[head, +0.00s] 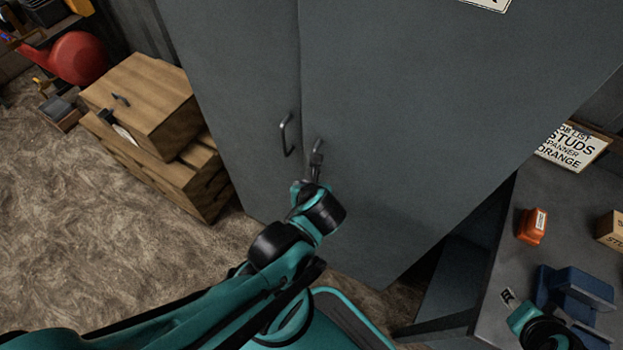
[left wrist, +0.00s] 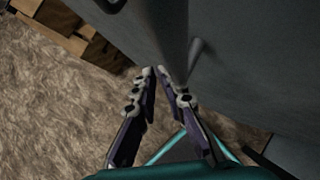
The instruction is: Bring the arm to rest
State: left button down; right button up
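My left arm reaches up from the bottom left in the head view to the grey cabinet (head: 420,120). My left gripper (head: 317,152) is in front of the cabinet's right door, at the place of that door's handle, and largely hides what is there. In the left wrist view its two fingers (left wrist: 157,75) stand apart with a narrow gap and nothing clearly between them. A blurred grey bar (left wrist: 199,52) is just beyond the right finger.
The left door's handle (head: 285,135) is free. Wooden drawers (head: 145,105) stand left of the cabinet. A dark workbench (head: 495,285) at the right holds an orange object (head: 532,226), a blue vise-like block (head: 580,287) and a cardboard box (head: 611,229).

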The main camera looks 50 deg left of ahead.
pick_arm(q)
jog(key=shift+m+t, duration=0.3)
jog(key=shift+t, duration=0.4)
jog(key=w+r, duration=0.1)
jog(key=w+d+r, duration=0.1)
jog(key=r, duration=0.1)
jog(key=shift+w+r, duration=0.2)
jog(key=shift+r, duration=0.1)
jog(key=shift+s+d+r, duration=0.3)
jog(key=shift+s+d, duration=0.2)
jog(key=shift+d, duration=0.1)
jog(key=shift+s+d+r, duration=0.25)
jog(key=shift+s+d, duration=0.2)
jog(key=shift+d, duration=0.15)
pick_arm(e)
jog(key=shift+s+d+r, duration=0.2)
jog(key=shift+s+d, duration=0.2)
jog(key=shift+d, duration=0.35)
